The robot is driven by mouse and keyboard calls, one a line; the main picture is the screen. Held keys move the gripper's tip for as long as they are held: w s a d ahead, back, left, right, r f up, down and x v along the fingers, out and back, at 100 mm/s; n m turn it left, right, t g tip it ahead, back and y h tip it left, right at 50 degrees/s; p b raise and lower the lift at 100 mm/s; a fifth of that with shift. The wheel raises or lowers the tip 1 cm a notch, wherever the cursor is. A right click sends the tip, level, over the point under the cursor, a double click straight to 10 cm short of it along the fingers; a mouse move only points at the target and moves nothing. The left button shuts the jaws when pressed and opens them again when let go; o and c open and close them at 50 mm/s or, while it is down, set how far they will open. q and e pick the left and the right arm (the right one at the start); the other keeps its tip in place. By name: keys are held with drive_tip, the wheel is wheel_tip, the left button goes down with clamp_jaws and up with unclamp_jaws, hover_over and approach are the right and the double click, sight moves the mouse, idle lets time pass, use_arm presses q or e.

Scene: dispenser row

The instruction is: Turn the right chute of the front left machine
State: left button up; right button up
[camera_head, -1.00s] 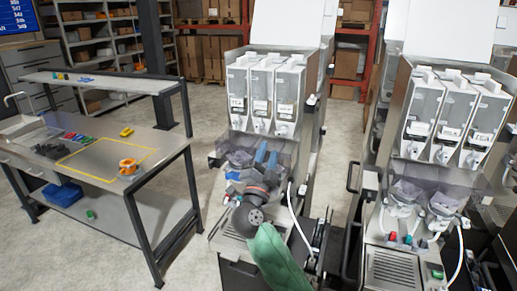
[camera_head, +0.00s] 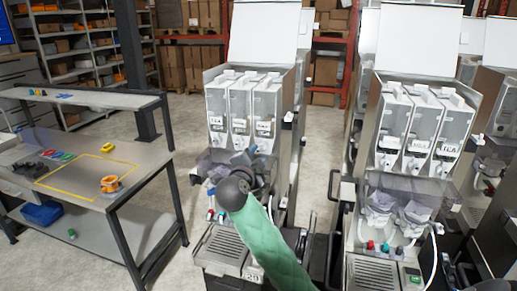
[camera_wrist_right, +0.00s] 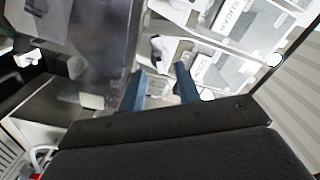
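The front left machine (camera_head: 236,78) stands in the middle of the head view, with three white canisters side by side. Its right canister (camera_head: 266,104) has a white chute (camera_head: 264,148) at its lower front, partly hidden by my right gripper. My right gripper (camera_head: 246,154) is just below the canisters, its blue fingers pointing up at the chutes. In the right wrist view the fingers (camera_wrist_right: 161,80) are apart with a gap between them. A white chute (camera_wrist_right: 160,48) lies just beyond the fingertips, apparently untouched; which chute it is I cannot tell. My left gripper is not in view.
A second machine (camera_head: 417,85) stands to the right. A workbench (camera_head: 60,205) with a yellow outline and an orange tape roll (camera_head: 110,184) stands to the left. Clear floor (camera_head: 187,140) lies between bench and machine.

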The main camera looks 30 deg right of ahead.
sight(260, 148)
drive_tip(key=shift+p+x, duration=0.4)
drive_tip(key=shift+x, duration=0.85)
drive_tip(key=shift+c, duration=0.4)
clamp_jaws()
